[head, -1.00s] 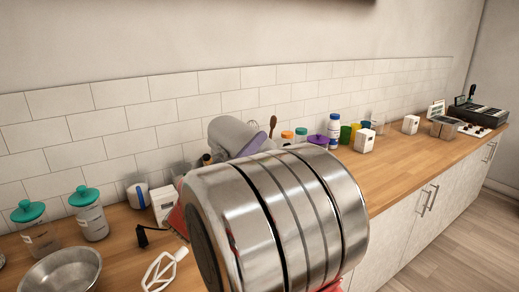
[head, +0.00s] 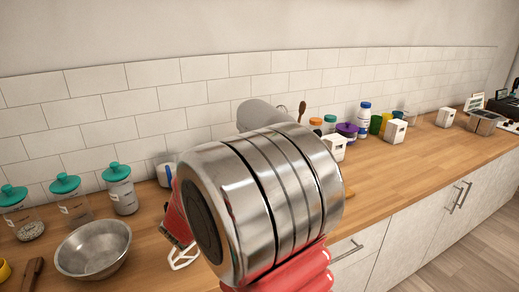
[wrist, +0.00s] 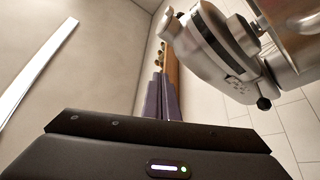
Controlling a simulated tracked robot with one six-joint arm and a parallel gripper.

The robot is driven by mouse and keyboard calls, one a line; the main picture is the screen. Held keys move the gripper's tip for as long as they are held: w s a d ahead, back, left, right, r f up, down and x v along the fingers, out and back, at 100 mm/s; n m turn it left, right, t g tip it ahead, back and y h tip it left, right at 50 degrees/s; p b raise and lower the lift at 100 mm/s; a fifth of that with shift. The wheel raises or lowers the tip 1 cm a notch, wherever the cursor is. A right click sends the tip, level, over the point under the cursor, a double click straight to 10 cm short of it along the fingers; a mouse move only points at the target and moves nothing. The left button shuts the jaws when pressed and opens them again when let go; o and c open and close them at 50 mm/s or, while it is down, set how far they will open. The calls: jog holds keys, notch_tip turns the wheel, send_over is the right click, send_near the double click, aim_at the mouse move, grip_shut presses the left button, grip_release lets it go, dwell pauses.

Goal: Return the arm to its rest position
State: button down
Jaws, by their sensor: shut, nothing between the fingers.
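My arm (head: 262,195) fills the middle of the head view, with large silver joint segments and red parts below and to the left. It is raised in front of the wooden counter. My gripper is hidden behind the arm in the head view. In the wrist view my gripper (wrist: 162,78) shows as two dark narrow fingers lying together, shut and empty. It touches nothing that I can see. Silver links of my own arm show at the upper right of the wrist view.
A metal bowl (head: 93,249) and teal-lidded jars (head: 121,189) stand on the wooden counter (head: 400,180) at left. A purple-lidded jar (head: 347,130) and a white box (head: 395,132) stand near the tiled wall. The right counter front is clear.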

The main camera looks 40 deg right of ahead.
dwell(0.4)
jog(key=s+d+f+n+g+y, duration=0.1)
jog(key=s+f+n+y, duration=0.2)
jog(key=f, duration=0.3)
jog(key=s+d+f+n+g+y, duration=0.1)
jog(key=s+f+n+y, duration=0.15)
jog(key=f+n, duration=0.2)
jog(key=s+a+f+n+g+y, duration=0.1)
jog(key=s+a+f+y, duration=0.2)
jog(key=f, duration=0.2)
jog(key=s+a+f+n+y, duration=0.1)
jog(key=s+a+f+y, duration=0.1)
jog(key=s+f+y, duration=0.15)
jog(key=a+f+n+t+y, duration=0.3)
jog(key=a+y, duration=0.4)
jog(key=a, duration=0.7)
jog(key=a+r+m+t+y, duration=0.1)
jog(key=a+r+t+y, duration=0.3)
jog(key=a, duration=0.6)
jog(key=shift+s+a+r+t, duration=0.15)
jog(key=shift+s+r+t, duration=0.15)
jog(key=shift+r+t, duration=0.8)
